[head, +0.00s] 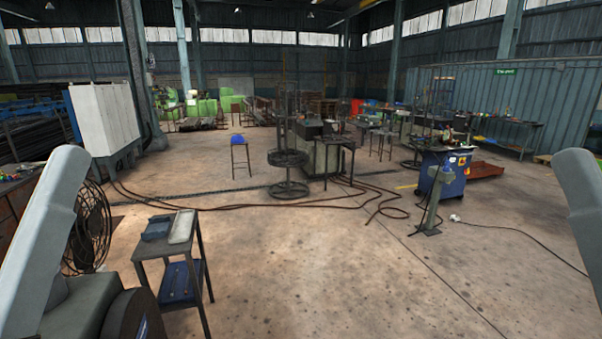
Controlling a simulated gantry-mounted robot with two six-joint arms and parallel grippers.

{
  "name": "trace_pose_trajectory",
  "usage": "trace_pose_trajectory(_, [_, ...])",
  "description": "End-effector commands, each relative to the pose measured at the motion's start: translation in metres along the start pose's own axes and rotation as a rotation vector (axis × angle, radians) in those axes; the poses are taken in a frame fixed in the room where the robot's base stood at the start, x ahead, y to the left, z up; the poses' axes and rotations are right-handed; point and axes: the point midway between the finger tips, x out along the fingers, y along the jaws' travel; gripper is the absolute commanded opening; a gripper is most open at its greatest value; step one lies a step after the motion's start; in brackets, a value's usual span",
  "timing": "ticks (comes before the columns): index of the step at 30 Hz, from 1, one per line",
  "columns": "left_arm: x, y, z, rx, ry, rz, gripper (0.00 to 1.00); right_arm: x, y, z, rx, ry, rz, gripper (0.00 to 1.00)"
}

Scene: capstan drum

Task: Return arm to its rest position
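My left arm (48,235) shows as a pale grey link along the left edge, running down to a darker grey part at the bottom left. My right arm (585,235) shows only as a grey link at the right edge. Neither gripper is in view, so I cannot see whether they are open or hold anything. A dark round drum-like part (135,318) is cut off at the bottom left, against the grey part; I cannot tell whether it is separate from the arm.
A black fan (88,228) is behind my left arm. A blue machine cabinet (445,172) and grey post (436,200) stand right. Cables cross the floor; the front middle is clear.

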Motion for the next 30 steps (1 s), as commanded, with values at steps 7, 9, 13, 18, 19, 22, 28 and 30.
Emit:
trace_pose_trajectory(7, [0.097,-0.001,-0.09,0.003,0.001,-0.002,0.83,0.098,0.0,-0.089,0.0,-0.001,0.0,0.5])
trace_pose_trajectory(9, [0.122,-0.001,-0.113,0.003,0.001,-0.002,0.83,0.123,0.001,-0.113,0.0,-0.001,0.0,0.5])
trace_pose_trajectory(13, [0.168,-0.001,-0.155,0.004,0.001,-0.002,0.83,0.169,0.001,-0.155,0.0,-0.001,0.0,0.5])
trace_pose_trajectory(18, [0.215,-0.001,-0.199,0.004,0.001,-0.002,0.83,0.216,0.001,-0.198,0.0,-0.001,0.0,0.5])
trace_pose_trajectory(19, [0.22,-0.001,-0.203,0.004,0.0,-0.002,0.83,0.221,0.001,-0.203,0.0,-0.001,0.0,0.5])
trace_pose_trajectory(22, [0.23,-0.001,-0.213,0.004,0.0,-0.003,0.83,0.231,0.001,-0.212,0.0,-0.001,0.0,0.5])
trace_pose_trajectory(28, [0.23,-0.001,-0.212,0.004,0.001,-0.003,0.83,0.23,0.001,-0.211,0.0,-0.002,0.0,0.5])
trace_pose_trajectory(30, [0.229,-0.001,-0.212,0.004,0.001,-0.003,0.83,0.23,0.001,-0.211,0.0,-0.002,0.0,0.5])
